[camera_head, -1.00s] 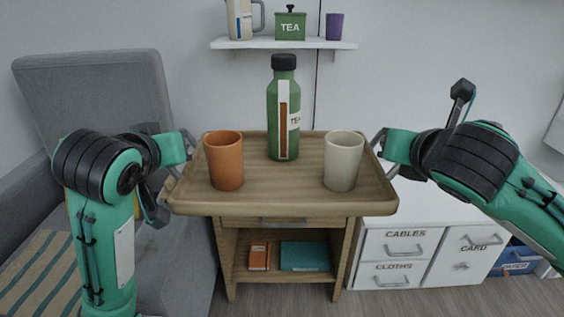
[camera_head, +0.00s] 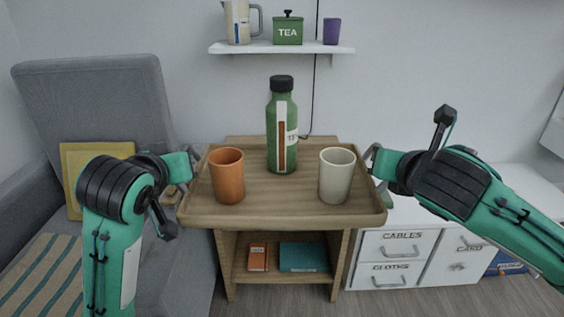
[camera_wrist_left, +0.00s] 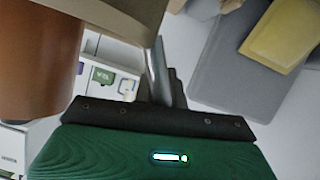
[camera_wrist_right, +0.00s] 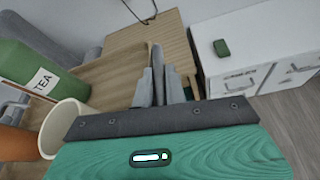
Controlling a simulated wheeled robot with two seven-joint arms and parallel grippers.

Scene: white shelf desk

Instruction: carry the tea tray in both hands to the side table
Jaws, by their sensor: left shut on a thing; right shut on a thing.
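The wooden tea tray (camera_head: 290,213) is level in the head view, over the wooden side table (camera_head: 341,245). Whether its underside touches the table top is hidden. On the tray stand a green bottle (camera_head: 282,130) with a black cap at the back, an orange cup (camera_head: 228,178) at left and a cream cup (camera_head: 337,178) at right, all upright. My left gripper (camera_head: 194,164) is shut on the tray's left handle and my right gripper (camera_head: 372,160) on its right handle. The right wrist view shows bare table top (camera_wrist_right: 150,45) beyond the tray.
A grey armchair (camera_head: 95,95) with a yellow cushion (camera_head: 80,160) is at left. A white cabinet (camera_head: 400,245) with labelled drawers is at right. A wall shelf (camera_head: 285,48) holds a jug, a tea tin and a purple cup. Books lie on the side table's lower shelf.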

